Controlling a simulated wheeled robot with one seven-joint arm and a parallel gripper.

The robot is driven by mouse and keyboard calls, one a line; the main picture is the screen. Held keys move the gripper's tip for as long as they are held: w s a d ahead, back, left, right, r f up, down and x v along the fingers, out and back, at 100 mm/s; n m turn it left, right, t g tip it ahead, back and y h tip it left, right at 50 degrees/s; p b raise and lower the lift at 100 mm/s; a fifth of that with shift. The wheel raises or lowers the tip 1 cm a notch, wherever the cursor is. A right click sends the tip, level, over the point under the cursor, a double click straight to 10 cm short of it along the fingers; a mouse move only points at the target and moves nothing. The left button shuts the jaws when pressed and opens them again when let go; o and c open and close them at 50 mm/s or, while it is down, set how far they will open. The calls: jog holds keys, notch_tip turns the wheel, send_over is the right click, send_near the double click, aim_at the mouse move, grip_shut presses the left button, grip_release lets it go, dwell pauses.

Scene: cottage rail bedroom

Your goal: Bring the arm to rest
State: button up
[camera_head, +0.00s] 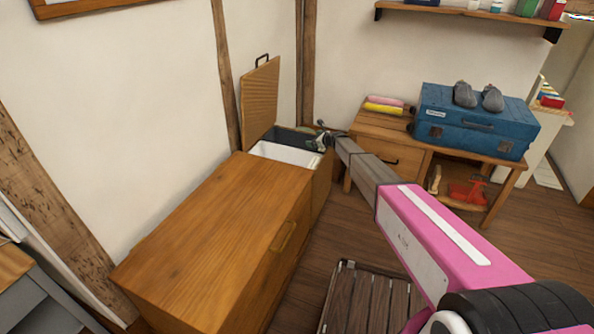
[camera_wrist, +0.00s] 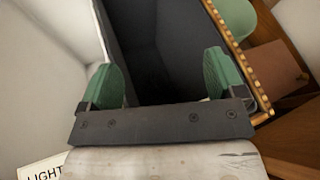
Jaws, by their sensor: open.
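My arm (camera_head: 440,235) reaches from the lower right to the open end of the long wooden cabinet. My gripper (camera_head: 322,140) is small in the head view, over the edge of that opening. In the wrist view my gripper (camera_wrist: 165,80) shows two green finger pads set wide apart. It is open, with nothing between the pads. Behind the pads is the dark inside of a bin (camera_wrist: 165,35). The bin's floor is too dark to make out.
The wooden cabinet (camera_head: 215,225) has a raised lid (camera_head: 260,98) and holds a white bin (camera_head: 285,154) beside the dark one. A "LIGHT" label (camera_wrist: 42,170) shows. A wooden table (camera_head: 365,125) bears a blue suitcase (camera_head: 470,130). A slatted crate (camera_head: 365,300) stands on the floor.

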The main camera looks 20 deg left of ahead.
jog(key=shift+s+d+r, duration=0.15)
jog(key=shift+d, duration=0.15)
jog(key=s+d+r+n+g+h, duration=0.2)
jog(key=s+d+n, duration=0.4)
jog(key=s+d, duration=1.1)
jog(key=s+d+r+n+g+h, duration=0.2)
jog(key=s+d+r+n+h, duration=0.2)
jog(key=s+d, duration=1.4)
jog(key=s+d+r+n+g+h, duration=0.2)
jog(key=s+d+n+h, duration=0.4)
jog(key=s+d, duration=1.1)
jog(key=r+n, duration=0.1)
jog(key=n, duration=0.3)
jog(key=shift+s+d, duration=0.25)
jog(key=shift+d, duration=0.05)
jog(key=shift+r, duration=0.1)
